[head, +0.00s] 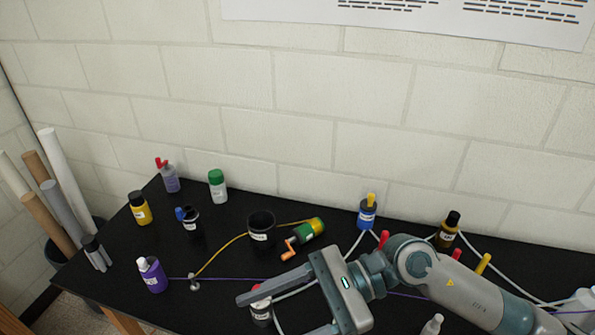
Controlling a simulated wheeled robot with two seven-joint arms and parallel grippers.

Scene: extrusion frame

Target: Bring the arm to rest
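My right arm comes in from the right over the black table (215,235). Its gripper (275,316) points left, near the front of the table, with its two long grey fingers spread wide apart. A labelled jar with some red at its top (261,312) shows between and below the fingers, partly covered by the upper finger. I see no contact with it, but the height between them is hard to judge. The lower finger is cut off by the bottom edge of the picture. My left arm and gripper do not show.
Nearby are a black cup (262,237), a green-yellow cylinder with an orange crank (308,233), a blue bottle (366,215) and a dark yellow-labelled bottle (447,233). Cables cross the table. A purple bottle (153,277) stands left. A pale wall closes the back.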

